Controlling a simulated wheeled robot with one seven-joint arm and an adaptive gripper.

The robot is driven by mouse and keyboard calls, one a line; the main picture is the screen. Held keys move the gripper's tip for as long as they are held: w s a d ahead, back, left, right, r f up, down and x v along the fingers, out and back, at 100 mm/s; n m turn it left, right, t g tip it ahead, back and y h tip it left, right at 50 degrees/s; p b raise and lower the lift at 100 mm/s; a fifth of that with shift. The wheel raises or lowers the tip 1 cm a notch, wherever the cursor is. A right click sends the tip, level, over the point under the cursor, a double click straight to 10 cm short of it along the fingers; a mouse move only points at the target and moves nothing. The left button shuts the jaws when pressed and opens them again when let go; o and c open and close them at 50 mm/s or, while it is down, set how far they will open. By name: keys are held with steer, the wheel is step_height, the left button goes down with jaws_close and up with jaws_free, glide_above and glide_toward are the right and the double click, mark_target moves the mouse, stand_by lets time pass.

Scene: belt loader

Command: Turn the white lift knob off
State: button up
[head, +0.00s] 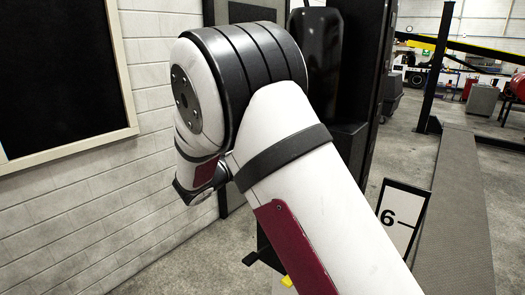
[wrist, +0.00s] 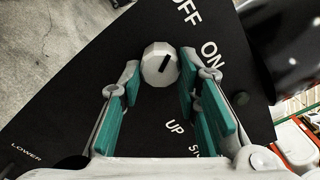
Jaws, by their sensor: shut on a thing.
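The white lift knob (wrist: 152,65) is a faceted round knob on a black panel (wrist: 85,95) in the wrist view. Its black mark slants to the upper right, closer to the direction of the OFF label (wrist: 187,12) than of the ON label (wrist: 212,50). My gripper (wrist: 170,73) has its teal-padded fingers on either side of the knob and is shut on it. The exact contact is hard to see. In the head view my arm hides the knob and the gripper.
UP (wrist: 174,127) and LOWER (wrist: 26,153) labels mark the panel. A dark round part (wrist: 290,45) stands at the right of the wrist view. In the head view, a white brick wall (head: 60,210) is at left and a sign marked 6 (head: 403,217) at right.

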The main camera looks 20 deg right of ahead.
steer(key=o, duration=1.2)
steer(key=shift+c, duration=0.2)
steer(key=v, duration=1.2)
